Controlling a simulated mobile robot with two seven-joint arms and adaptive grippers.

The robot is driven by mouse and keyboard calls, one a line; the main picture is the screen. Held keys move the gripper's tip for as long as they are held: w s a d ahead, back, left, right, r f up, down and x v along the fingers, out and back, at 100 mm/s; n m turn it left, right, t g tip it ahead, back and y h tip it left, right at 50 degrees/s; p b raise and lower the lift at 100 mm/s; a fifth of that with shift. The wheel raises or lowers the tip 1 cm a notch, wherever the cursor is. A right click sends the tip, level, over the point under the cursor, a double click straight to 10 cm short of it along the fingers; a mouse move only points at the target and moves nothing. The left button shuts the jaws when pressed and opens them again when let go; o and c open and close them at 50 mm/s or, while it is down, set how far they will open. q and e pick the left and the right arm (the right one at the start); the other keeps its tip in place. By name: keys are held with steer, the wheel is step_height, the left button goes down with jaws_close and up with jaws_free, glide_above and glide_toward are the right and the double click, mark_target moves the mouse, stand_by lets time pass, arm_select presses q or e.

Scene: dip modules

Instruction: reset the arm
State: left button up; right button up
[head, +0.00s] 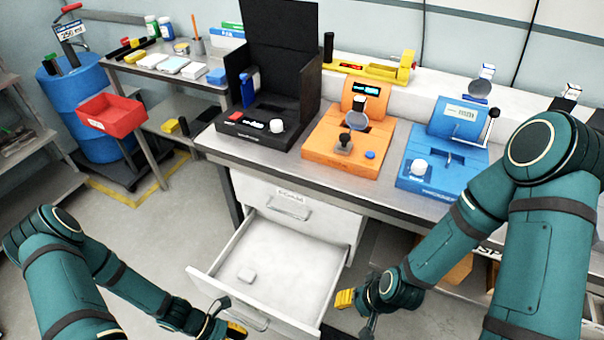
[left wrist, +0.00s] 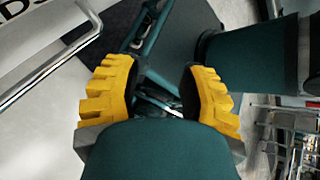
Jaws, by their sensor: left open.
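My left arm comes in from the lower left, and its gripper (head: 226,318) is low in front of the open drawer, near its front panel and handle. In the left wrist view the left gripper's yellow ridged fingers stand wide apart (left wrist: 160,97), with nothing held between them. My right arm comes in from the right and hangs bent down in front of the bench. Its gripper (head: 352,304) is low, just right of the open drawer; only part of its yellow and dark fingers shows, and its jaw opening cannot be made out.
On the bench stand a black module (head: 262,125), an orange module (head: 345,150) and a blue module (head: 440,165). A red bin (head: 112,115) stands at left; floor between is clear.

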arm_select(q)
steer(key=w+d+r+m+t+y, duration=0.1)
steer(key=w+d+r+m+y, duration=0.2)
steer(key=r+m, duration=0.3)
steer(key=w+d+r+m+t+y, duration=0.2)
steer(key=w+d+r+m, duration=0.3)
steer(key=m, duration=1.1)
steer(key=shift+w+r+m+y, duration=0.15)
steer(key=shift+r+m+y, duration=0.3)
steer(key=shift+y, duration=0.25)
